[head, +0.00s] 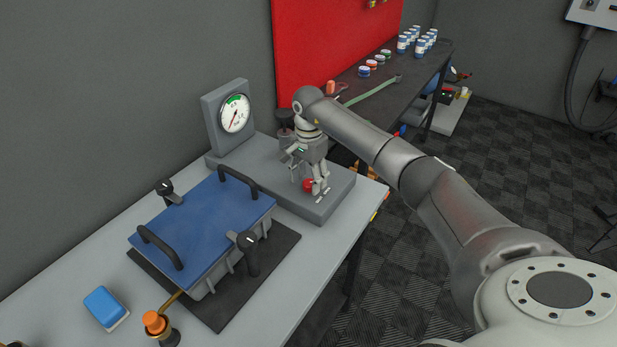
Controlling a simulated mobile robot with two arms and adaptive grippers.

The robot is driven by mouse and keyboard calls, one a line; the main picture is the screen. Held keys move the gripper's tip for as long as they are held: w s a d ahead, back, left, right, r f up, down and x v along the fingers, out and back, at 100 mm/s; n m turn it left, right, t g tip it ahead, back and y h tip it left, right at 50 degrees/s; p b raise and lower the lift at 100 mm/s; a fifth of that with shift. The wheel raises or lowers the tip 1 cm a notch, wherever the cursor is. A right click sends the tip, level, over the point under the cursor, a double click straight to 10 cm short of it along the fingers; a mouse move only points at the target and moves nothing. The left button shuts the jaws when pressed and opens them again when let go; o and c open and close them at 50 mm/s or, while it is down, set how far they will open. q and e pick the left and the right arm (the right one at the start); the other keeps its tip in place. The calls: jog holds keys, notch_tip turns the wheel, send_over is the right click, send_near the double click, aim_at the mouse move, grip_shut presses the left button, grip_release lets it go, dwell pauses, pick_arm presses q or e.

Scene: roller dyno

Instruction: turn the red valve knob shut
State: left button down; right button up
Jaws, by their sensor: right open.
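The red valve knob (308,185) sits low on the grey base block (229,164) at the far right end of the workbench. My right gripper (311,188) points down over it, its fingers open on either side of the knob. Whether the fingers touch the knob cannot be told. The fingers and gripper body hide part of the knob. A round pressure gauge (235,113) with a green band and a red needle stands upright at the left of the same base. My left gripper is out of view.
A blue-lidded box (205,222) with black handles and clamps stands on a dark mat left of the base. A dark shelf (375,80) with jars stands behind my right arm.

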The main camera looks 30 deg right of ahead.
jog(key=shift+s+f, duration=0.1)
jog(key=shift+f, duration=0.45)
jog(key=c, duration=1)
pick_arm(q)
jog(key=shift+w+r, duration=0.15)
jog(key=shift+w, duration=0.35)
